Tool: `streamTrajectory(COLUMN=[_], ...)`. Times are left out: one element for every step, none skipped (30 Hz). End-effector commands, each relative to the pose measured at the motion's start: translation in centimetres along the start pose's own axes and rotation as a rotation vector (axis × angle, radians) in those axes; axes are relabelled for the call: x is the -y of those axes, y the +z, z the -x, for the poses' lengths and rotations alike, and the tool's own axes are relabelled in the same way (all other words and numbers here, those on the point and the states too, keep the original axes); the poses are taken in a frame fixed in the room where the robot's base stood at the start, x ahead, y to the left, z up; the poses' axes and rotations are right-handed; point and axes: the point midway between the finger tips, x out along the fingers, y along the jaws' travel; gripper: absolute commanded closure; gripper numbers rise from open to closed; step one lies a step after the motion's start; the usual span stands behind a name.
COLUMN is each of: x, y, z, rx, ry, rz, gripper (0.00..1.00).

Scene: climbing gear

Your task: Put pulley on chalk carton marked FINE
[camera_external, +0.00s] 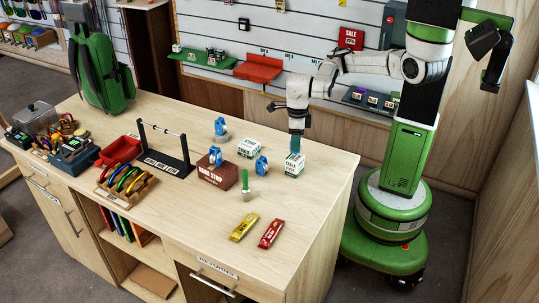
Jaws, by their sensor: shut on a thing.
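My gripper (296,148) points down, right of the table's middle, and is shut on a small blue pulley (295,143), mostly hidden by the fingers. Directly below it is a white and green carton (293,166), upright on the table. The pulley is at or just above the carton's top; I cannot tell whether they touch. A second white and green carton (248,147) stands to the left. The small print on both cartons is too small to read surely, so I cannot tell which is marked FINE.
Other blue pulleys stand near: one at the back (220,129), one by the dark red box (217,173), one between the cartons (261,166). The table's right front is clear.

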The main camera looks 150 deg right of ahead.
Motion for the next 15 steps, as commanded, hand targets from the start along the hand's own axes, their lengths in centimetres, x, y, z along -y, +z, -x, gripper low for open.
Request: streamTrajectory(x=[0.0, 0.0, 0.0, 0.0, 0.0, 0.0, 0.0, 0.0, 0.0, 0.0, 0.0, 0.0, 0.0, 0.0, 0.0], y=[0.0, 0.0, 0.0, 0.0, 0.0, 0.0, 0.0, 0.0, 0.0, 0.0, 0.0, 0.0, 0.0, 0.0, 0.0], z=[-0.8, -1.2, -1.6, -1.9, -2.1, -2.3, -2.4, -2.4, -2.4, -2.4, -2.4, -2.4, -2.4, -2.4, -2.5], rx=[-0.003, -0.003, -0.003, -0.003, -0.001, 0.000, 0.000, 0.001, 0.001, 0.001, 0.001, 0.001, 0.001, 0.001, 0.001], ry=[0.000, 0.001, 0.000, 0.000, 0.001, 0.000, 0.000, 0.000, 0.000, 0.000, 0.000, 0.000, 0.000, 0.000, 0.000], rz=[-0.002, -0.002, -0.002, -0.002, -0.002, -0.002, -0.002, -0.001, -0.001, -0.001, -0.001, -0.001, -0.001, -0.001, -0.001], gripper=[0.95, 0.95, 0.95, 0.95, 0.95, 0.95, 0.95, 0.95, 0.95, 0.95, 0.95, 0.95, 0.95, 0.95, 0.95])
